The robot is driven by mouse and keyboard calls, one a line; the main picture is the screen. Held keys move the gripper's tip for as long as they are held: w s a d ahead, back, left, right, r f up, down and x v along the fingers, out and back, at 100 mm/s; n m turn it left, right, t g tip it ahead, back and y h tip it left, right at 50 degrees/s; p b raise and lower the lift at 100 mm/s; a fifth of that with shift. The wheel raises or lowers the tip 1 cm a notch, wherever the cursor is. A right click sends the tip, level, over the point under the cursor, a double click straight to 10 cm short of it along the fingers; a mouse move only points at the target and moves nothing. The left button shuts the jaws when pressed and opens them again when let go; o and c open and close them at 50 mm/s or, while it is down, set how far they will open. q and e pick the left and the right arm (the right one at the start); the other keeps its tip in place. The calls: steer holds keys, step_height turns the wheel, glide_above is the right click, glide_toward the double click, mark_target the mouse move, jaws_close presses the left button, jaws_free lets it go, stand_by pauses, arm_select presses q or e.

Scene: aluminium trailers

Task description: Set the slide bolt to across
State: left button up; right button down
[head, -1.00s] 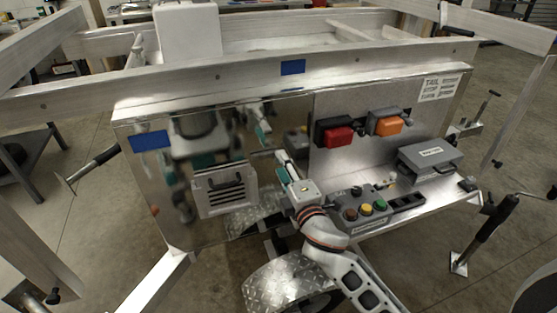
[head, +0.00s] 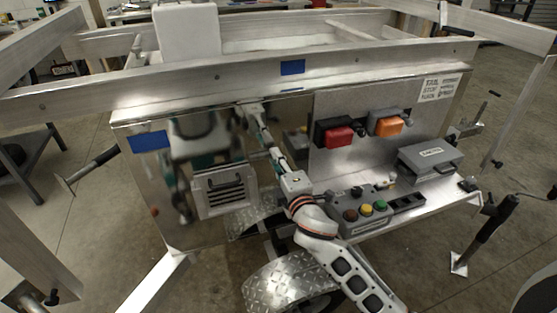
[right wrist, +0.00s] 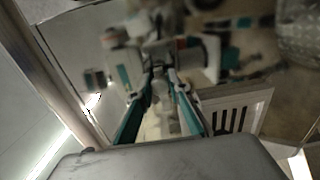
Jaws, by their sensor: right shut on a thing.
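My right gripper (head: 246,108) is at the upper part of the shiny panel (head: 215,150), just under the trailer's top rail. In the right wrist view, its two teal-edged fingers (right wrist: 159,92) come together on a small pale piece between their tips, which I take to be the slide bolt's knob. The rest of the slide bolt is hidden behind the gripper, so I cannot tell which way it lies. My left gripper is not directly in view; the panel shows only blurred reflections of my body.
To the right are a red lamp (head: 338,137), an orange lamp (head: 387,125), a grey box (head: 430,160) and a button box (head: 364,210) on a ledge. The top rail (head: 200,84) runs close above my gripper.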

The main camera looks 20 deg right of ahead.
mark_target(257, 159)
steer(key=a, duration=0.4)
steer(key=shift+a, duration=0.35)
steer(key=shift+s, duration=0.1)
steer(key=shift+a, duration=0.1)
steer(key=c, duration=1.8)
jaws_free()
steer(key=shift+a, duration=0.1)
steer(key=shift+c, duration=0.2)
steer(key=s, duration=1.2)
steer(key=shift+d, duration=0.3)
